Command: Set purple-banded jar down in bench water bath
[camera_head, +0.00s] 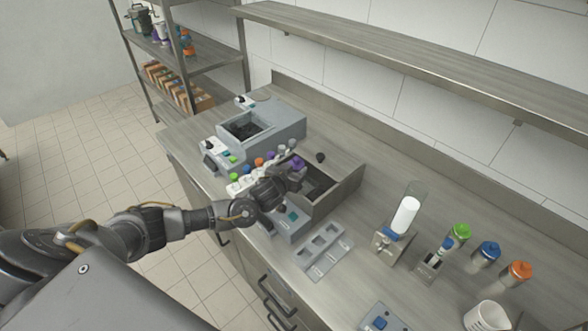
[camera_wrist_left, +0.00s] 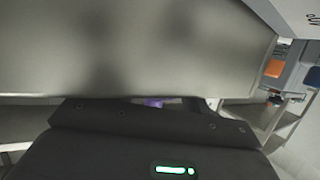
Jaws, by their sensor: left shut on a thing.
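The purple-banded jar shows as a purple top (camera_head: 298,162) in the head view. My left gripper (camera_head: 294,177) is shut on it, and the fingers hide most of its body. In the left wrist view a small bit of purple (camera_wrist_left: 153,102) shows past the dark gripper body. The jar is over or at the near left part of an open grey bath (camera_head: 345,192) with a dark inside. I cannot tell whether the jar touches its floor. My right gripper is not in view.
A second grey unit (camera_head: 285,122) with a dark well stands behind left. Several colour-capped jars (camera_head: 246,166) stand in a row beside my gripper. A grey slotted tray (camera_head: 322,252) lies in front. A dispenser (camera_head: 392,246) and capped bottles (camera_head: 486,254) stand at right. A shelf (camera_head: 420,68) runs above.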

